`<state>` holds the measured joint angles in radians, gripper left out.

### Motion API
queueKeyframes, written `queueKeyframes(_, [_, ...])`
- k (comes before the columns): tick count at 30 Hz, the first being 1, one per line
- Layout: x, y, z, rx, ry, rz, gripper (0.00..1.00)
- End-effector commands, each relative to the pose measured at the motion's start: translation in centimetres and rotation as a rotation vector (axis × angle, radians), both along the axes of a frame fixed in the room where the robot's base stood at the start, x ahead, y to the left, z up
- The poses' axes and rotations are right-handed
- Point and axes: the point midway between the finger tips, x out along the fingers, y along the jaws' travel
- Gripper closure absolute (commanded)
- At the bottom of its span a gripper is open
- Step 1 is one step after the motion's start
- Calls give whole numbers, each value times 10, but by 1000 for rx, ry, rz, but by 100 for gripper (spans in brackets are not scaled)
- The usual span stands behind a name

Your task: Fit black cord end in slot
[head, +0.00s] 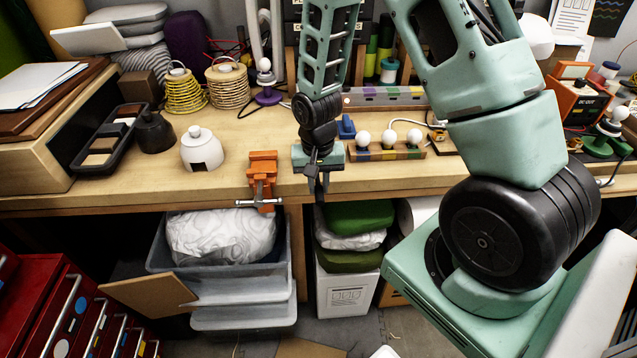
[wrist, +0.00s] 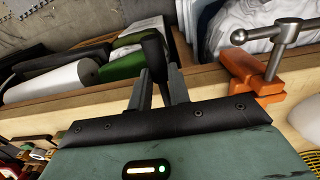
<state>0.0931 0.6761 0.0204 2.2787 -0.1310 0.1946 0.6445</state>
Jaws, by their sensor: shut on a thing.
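My gripper (head: 316,186) hangs at the front edge of the workbench, just right of the orange clamp. In the wrist view its two grey fingers (wrist: 160,85) are closed on a dark, blunt piece (wrist: 153,50), which looks like the black cord end. The piece sticks out beyond the fingertips; its far end lies over the shelf contents in the picture. In the head view the held piece is too small and dark to tell from the fingers. I cannot make out a slot in either view.
The orange clamp (head: 262,178) grips the bench edge at left and shows in the wrist view (wrist: 252,75). A wooden block with white bulbs (head: 388,152) stands at right. Coils (head: 184,92) and a white pot (head: 201,149) stand left. Bins (head: 225,285) sit below the bench (head: 235,125).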

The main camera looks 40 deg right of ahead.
Motion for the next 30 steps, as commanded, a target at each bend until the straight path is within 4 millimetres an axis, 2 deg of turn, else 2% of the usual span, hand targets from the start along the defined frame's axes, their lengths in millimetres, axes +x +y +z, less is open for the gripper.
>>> queueKeyframes(18, [41, -28, 0, 0, -1, -3, 100])
queueKeyframes(30, [46, -31, 0, 1, 1, -1, 100])
